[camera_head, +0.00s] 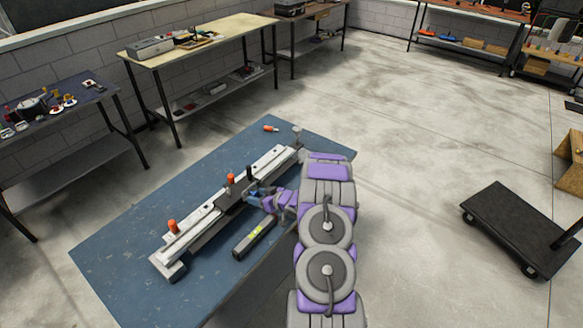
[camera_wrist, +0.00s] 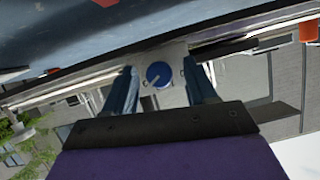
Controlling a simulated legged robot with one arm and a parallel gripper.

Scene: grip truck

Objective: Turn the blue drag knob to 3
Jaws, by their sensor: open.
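The blue knob (camera_wrist: 159,74) is round, with a thin pale pointer line on its face, and sits on a grey plate. No scale numbers can be read, so its setting is unclear. My gripper (camera_head: 254,195) is at the dark block in the middle of a long metal rail device (camera_head: 205,216) in the head view. In the wrist view its two blue fingers are open, one on each side of the knob, with a gap on both sides. The knob cannot be made out in the head view.
The rail device lies on a blue table (camera_head: 110,252) and has upright orange-topped handles (camera_head: 172,227). A dark tool with a yellow-green label (camera_head: 255,238) lies beside my gripper. A small orange item (camera_head: 270,128) lies at the back. A black cart (camera_head: 515,225) stands on the floor at right.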

